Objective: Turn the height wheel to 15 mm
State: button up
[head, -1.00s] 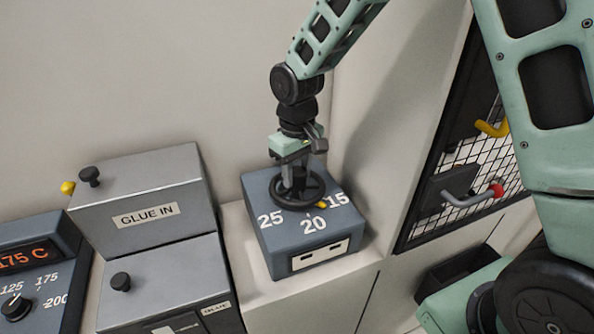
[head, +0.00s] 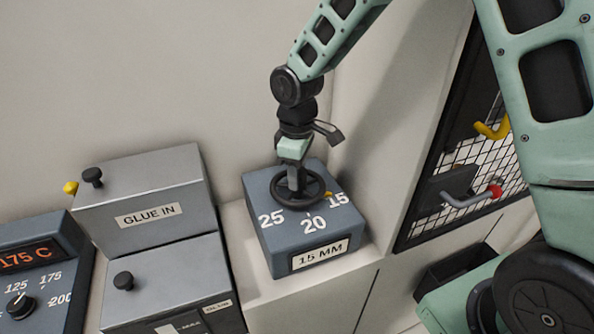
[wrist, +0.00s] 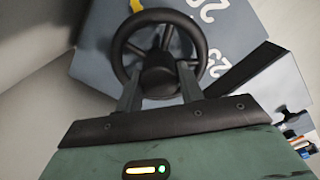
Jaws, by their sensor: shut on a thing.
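The height wheel (head: 316,196) is a black spoked handwheel on top of a blue-grey box (head: 268,233) marked 25, 20 and 15. The label (head: 320,254) on the box front reads "15 MM". My gripper (head: 295,190) comes straight down onto the wheel and is shut on its hub. In the wrist view the two fingers sit on either side of the black hub of the wheel (wrist: 122,52), and a yellow mark (wrist: 136,5) shows beyond the rim.
Left of the box stand a grey "GLUE IN" housing (head: 150,180) with black knobs and a temperature panel (head: 40,270) reading 175 C. A wall rises close on the right, then a mesh panel (head: 470,165) with a red-tipped handle (head: 494,191).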

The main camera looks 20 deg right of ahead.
dwell(0.3)
jog(key=o, duration=1)
jog(key=shift+r, duration=0.1)
notch_tip(320, 180, up, 17)
jog(key=b, duration=0.3)
jog(key=shift+r+b, duration=0.15)
jog(key=shift+b, duration=0.2)
jog(key=s+a+f+m+b, duration=0.1)
jog(key=s+a+f, duration=0.1)
jog(key=s+f, duration=0.3)
jog(key=s+a+f+b, duration=0.2)
jog(key=s+f, duration=0.4)
jog(key=s, duration=0.7)
jog(key=s+a+f+m+b, duration=0.1)
jog(key=s+a+f+b, duration=0.1)
jog(key=s+f, duration=0.4)
jog(key=shift+s+m+y, duration=0.3)
jog(key=shift+s, duration=1.1)
